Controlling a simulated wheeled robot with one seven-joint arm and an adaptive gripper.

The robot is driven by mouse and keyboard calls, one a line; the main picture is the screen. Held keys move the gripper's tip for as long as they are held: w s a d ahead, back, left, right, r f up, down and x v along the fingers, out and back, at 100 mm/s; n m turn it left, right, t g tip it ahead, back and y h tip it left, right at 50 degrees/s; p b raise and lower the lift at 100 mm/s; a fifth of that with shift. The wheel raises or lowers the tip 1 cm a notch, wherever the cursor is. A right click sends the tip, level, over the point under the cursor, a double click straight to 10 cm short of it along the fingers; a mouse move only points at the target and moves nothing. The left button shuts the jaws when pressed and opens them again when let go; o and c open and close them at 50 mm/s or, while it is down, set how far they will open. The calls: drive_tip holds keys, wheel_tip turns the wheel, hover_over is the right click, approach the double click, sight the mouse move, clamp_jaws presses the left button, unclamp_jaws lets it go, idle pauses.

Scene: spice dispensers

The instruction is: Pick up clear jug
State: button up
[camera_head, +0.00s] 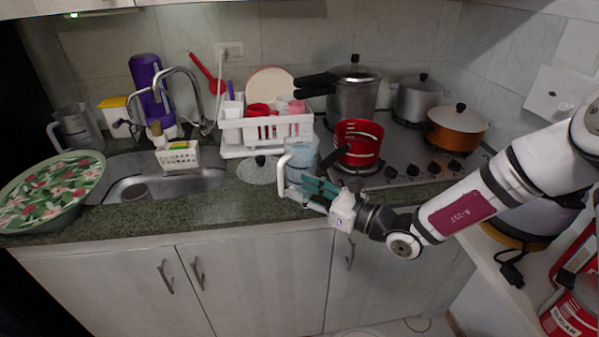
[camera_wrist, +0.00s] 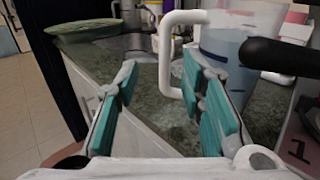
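A clear, bluish jug (camera_head: 302,152) with a white handle (camera_head: 283,174) stands on the counter between the dish rack and the red pot. In the wrist view the jug (camera_wrist: 235,50) is at the upper right, and its handle (camera_wrist: 168,60) shows in the gap between the fingertips, nearer the right finger. My gripper (camera_head: 308,188) is open and empty, at the front of the jug near its handle. It also shows in the wrist view (camera_wrist: 158,82). The fingers hide part of the jug's lower side. Another see-through jug (camera_head: 76,130) stands far left behind the sink.
A red pot (camera_head: 359,143) with a black handle pointing toward the jug is close on the right, on the stove (camera_head: 415,155). A white dish rack (camera_head: 262,130) is behind left. A glass lid (camera_head: 258,170) lies left of the jug. A floral tray (camera_head: 50,190) is far left.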

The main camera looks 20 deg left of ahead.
sight(283, 180)
drive_tip(key=shift+w+f+x, duration=0.15)
drive_tip(key=shift+x, duration=1.8)
drive_tip(key=shift+w+f+x, duration=0.15)
drive_tip(key=shift+x, duration=1.75)
drive_tip(key=shift+d, duration=0.1)
clamp_jaws()
drive_tip(key=shift+r, duration=0.1)
